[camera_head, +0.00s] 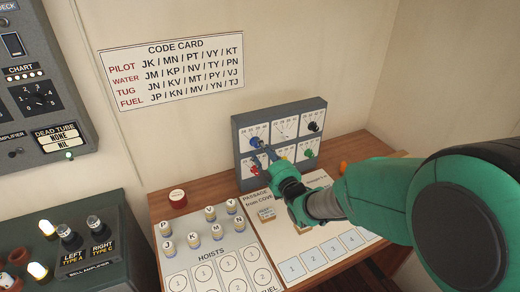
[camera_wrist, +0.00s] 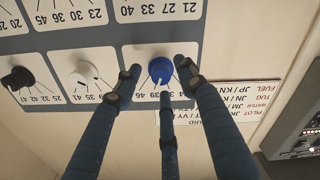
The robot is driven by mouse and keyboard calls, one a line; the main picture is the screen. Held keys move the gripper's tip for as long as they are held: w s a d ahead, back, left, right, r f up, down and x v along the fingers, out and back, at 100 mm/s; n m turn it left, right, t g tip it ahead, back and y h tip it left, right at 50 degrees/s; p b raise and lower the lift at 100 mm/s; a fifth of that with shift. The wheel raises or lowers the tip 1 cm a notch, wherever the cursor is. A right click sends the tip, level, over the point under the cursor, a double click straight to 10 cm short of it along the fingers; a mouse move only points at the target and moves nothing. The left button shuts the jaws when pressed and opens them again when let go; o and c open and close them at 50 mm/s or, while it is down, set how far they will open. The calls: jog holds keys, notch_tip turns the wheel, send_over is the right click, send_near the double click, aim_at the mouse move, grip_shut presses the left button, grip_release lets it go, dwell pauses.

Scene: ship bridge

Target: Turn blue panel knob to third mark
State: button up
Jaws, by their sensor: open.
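The blue knob (camera_wrist: 160,69) is on a white dial plate in the wrist view, which shows the panel upside down. In the head view the blue knob (camera_head: 256,142) is at the upper left of the grey panel (camera_head: 237,150). My gripper (camera_wrist: 158,76) is open, with its three fingertips spread around the knob: one left, one right, one below. I cannot tell whether they touch it. A white line shows at the knob's lower edge; numbers beside it are partly hidden. In the head view my gripper (camera_head: 267,154) reaches the panel from the lower right.
A white knob (camera_wrist: 84,74) and a black knob (camera_wrist: 18,79) sit in the same row. A red knob (camera_head: 254,170) and a green knob (camera_head: 309,153) are below. The wooden desk holds several lettered pegs (camera_head: 193,240). A code card (camera_head: 172,68) hangs on the wall.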

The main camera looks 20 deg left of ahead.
jog(key=v, duration=1.1)
jog(key=shift+a, duration=0.1)
jog(key=d+r+m+h, duration=0.4)
jog(key=d+h, duration=0.1)
jog(key=d, duration=0.7)
jog(key=d+r+m+h, duration=0.4)
jog(key=d+m, duration=0.1)
jog(key=d, duration=0.7)
jog(key=s+d+m+g+h, duration=0.1)
jog(key=s+d+m+g, duration=0.1)
jog(key=s+d, duration=0.3)
jog(key=s+d+r+m+g+h, duration=0.1)
jog(key=s+d, duration=0.4)
jog(key=s, duration=0.8)
jog(key=s+d+m+g+h, duration=0.1)
jog(key=s+d+m+g, duration=0.3)
jog(key=s, duration=0.6)
jog(key=shift+d+r+m+h, duration=0.25)
jog(key=shift+d+m+h, duration=0.15)
jog(key=shift+d+m, duration=0.15)
